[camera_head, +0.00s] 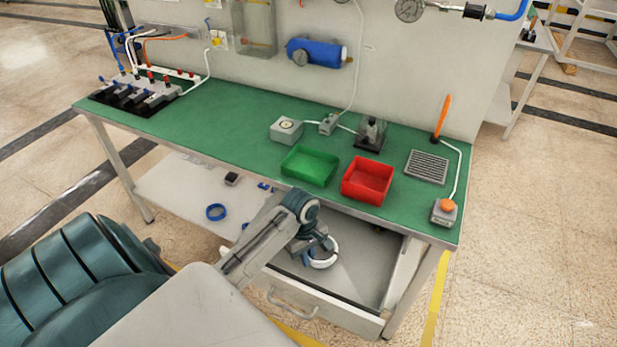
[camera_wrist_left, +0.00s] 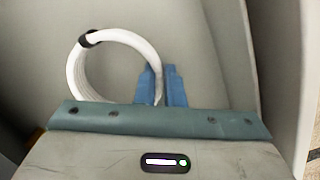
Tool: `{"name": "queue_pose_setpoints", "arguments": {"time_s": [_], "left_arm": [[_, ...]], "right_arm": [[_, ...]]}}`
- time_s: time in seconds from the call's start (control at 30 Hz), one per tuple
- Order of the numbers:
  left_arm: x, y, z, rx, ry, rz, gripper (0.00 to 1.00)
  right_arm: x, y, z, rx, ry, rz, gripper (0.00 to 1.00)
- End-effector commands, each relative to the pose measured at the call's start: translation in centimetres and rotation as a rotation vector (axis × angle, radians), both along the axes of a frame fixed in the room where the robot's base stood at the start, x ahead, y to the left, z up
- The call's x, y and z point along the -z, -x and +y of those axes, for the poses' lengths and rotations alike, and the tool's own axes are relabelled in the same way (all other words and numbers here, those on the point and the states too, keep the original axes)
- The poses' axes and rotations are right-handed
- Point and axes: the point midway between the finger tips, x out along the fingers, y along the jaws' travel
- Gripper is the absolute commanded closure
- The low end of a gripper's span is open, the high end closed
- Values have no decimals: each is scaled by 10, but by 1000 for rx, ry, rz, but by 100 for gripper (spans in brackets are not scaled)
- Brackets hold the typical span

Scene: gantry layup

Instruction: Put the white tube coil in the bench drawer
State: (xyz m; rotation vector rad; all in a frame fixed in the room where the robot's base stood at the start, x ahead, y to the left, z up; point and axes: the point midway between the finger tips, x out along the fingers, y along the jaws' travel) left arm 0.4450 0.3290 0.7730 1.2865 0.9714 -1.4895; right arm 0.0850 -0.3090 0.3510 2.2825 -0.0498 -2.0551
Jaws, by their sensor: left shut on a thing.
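The white tube coil (camera_head: 322,253) has a dark tie and is inside the open bench drawer (camera_head: 365,270) in the head view. My left gripper (camera_head: 308,256) reaches down into the drawer at the coil's left side. In the left wrist view, the blue fingers of my left gripper (camera_wrist_left: 166,86) are shut on the right side of the coil (camera_wrist_left: 76,72). The drawer's grey floor (camera_wrist_left: 200,40) lies beneath it. I cannot tell whether the coil touches the floor. My right gripper is not in view.
The green bench top (camera_head: 235,115) above carries a green bin (camera_head: 310,166) and a red bin (camera_head: 367,181) near its front edge. The drawer floor right of the coil is clear.

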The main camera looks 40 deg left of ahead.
Motion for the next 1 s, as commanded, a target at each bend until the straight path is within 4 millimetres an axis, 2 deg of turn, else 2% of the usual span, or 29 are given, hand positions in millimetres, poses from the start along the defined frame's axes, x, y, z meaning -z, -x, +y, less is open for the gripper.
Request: {"name": "queue_pose_setpoints", "arguments": {"time_s": [0.1, 0.43, 0.47, 0.5, 0.57, 0.87, 1.0], "left_arm": [[13, 0, 0, -1, 0, 1, 100], [16, 0, 0, 0, 0, 0, 100], [16, 0, 0, 0, -1, 0, 88], [17, 0, 0, 1, -1, 0, 80], [16, 0, 0, 0, -1, 0, 70], [16, 0, 0, 0, -1, 0, 70], [3, -1, 2, 1, -1, -4, 70]], "right_arm": [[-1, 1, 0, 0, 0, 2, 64], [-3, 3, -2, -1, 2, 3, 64], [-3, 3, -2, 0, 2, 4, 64], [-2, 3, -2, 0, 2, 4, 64], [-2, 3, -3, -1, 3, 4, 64], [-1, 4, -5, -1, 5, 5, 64], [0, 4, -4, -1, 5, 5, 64]]}}
